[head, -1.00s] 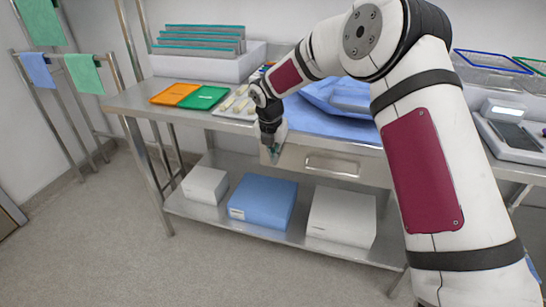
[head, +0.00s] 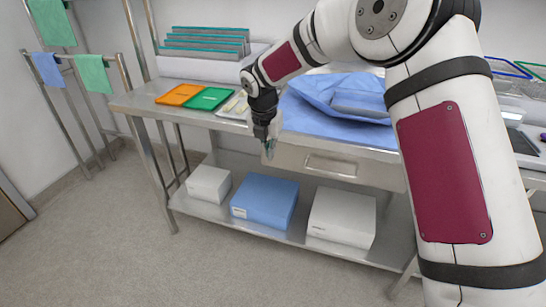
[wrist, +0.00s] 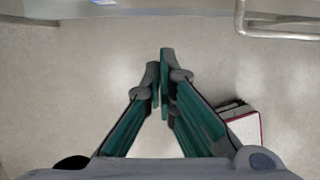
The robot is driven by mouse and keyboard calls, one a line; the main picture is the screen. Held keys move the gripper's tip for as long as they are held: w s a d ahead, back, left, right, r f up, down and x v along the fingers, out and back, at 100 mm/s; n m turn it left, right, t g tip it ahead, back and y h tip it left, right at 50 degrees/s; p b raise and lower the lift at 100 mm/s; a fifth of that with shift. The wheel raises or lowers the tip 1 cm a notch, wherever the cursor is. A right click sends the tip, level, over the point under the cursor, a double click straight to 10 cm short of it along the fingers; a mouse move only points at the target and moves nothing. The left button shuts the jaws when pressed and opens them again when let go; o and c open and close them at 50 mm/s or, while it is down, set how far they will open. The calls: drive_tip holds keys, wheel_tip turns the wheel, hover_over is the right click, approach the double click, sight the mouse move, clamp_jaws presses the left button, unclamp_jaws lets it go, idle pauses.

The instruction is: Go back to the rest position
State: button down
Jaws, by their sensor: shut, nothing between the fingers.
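My gripper (head: 269,148) hangs in front of the steel table's front edge, beside the drawer front, pointing down. In the wrist view my gripper (wrist: 162,65) shows its two green-padded fingers brought together at the tips, with nothing between them. Below the fingers is bare floor. My arm reaches across the right side of the head view and hides part of the table.
The steel table (head: 135,104) holds an orange tray (head: 179,94), a green tray (head: 208,98) and a blue wrap (head: 310,118). A drawer (head: 330,166) is closed. White and blue boxes (head: 264,201) stand on the lower shelf. Open floor lies in front.

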drive_tip(key=s+d+r+m+p, duration=0.2)
drive_tip(key=s+d+r+m, duration=0.25)
drive_tip(key=s+r, duration=0.3)
drive_tip(key=s+d+r+m+h+p, duration=0.1)
drive_tip(key=s+d+r+m+p, duration=0.1)
drive_tip(key=s+d+r+m, duration=0.5)
drive_tip(key=s+d+r+m+p, duration=0.1)
drive_tip(key=s+r+m+p, duration=0.15)
drive_tip(key=s+r, duration=0.55)
drive_tip(key=s+d+r+m+y+p, duration=0.1)
drive_tip(key=s+d+r+m+p, duration=0.1)
drive_tip(key=s+m, duration=0.7)
drive_tip(key=s+d+r+m+t+y+p, duration=0.1)
drive_tip(key=s+d+r+m+p, duration=0.2)
drive_tip(key=s+m, duration=0.6)
drive_tip(key=s+d+r, duration=0.1)
drive_tip(key=s, duration=0.5)
drive_tip(key=shift+t, duration=0.3)
drive_tip(key=shift+s, duration=0.1)
